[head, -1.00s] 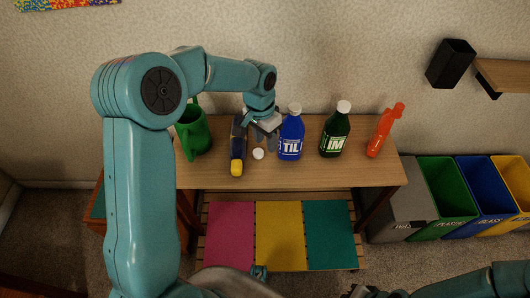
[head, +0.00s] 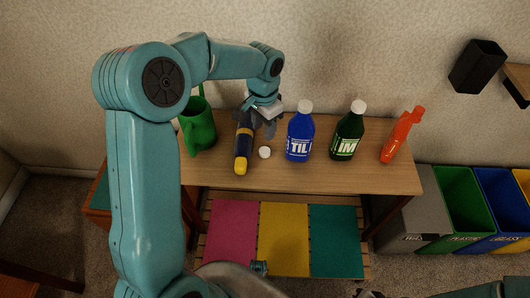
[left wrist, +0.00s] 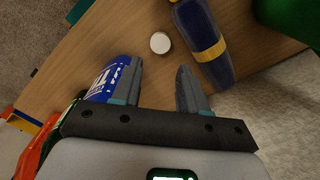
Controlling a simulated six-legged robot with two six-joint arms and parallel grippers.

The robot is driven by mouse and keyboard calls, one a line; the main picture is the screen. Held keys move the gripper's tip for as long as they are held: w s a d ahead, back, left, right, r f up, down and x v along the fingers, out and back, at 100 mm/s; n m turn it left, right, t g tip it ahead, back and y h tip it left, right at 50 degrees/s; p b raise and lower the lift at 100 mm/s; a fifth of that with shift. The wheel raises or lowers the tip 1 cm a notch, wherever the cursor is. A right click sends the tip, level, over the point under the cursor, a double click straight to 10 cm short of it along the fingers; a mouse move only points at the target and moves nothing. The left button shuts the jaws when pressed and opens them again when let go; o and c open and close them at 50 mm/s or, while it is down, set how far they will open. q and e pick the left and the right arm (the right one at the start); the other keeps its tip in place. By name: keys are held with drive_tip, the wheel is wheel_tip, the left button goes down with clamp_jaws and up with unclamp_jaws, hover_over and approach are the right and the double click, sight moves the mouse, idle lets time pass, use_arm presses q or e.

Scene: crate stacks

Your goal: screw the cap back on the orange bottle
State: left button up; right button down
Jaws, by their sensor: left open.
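The orange bottle (head: 396,142) stands at the right end of the wooden table, with a narrower orange top; part of it shows at the lower left of the left wrist view (left wrist: 38,143). A small white cap (head: 264,152) lies loose on the table left of the blue bottle; it also shows in the left wrist view (left wrist: 160,43). My left gripper (head: 263,128) is open and empty above the table, behind the cap. In the left wrist view the cap appears just beyond the gap between its fingertips (left wrist: 160,70).
A blue bottle (head: 299,138) and a dark green bottle (head: 347,137), both white-capped, stand between cap and orange bottle. A dark blue, yellow-tipped object (head: 243,145) lies left of the cap. A green watering can (head: 199,130) stands further left. The table front (head: 330,178) is clear.

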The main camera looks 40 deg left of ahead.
use_arm(q)
hover_over(264, 151)
wheel_tip(264, 151, down, 5)
drive_tip(key=shift+b, duration=0.35)
drive_tip(key=shift+s, duration=0.1)
wheel_tip(264, 151, down, 5)
drive_tip(key=shift+f+b, duration=0.15)
drive_tip(key=shift+b, duration=0.6)
drive_tip(key=c, duration=0.6)
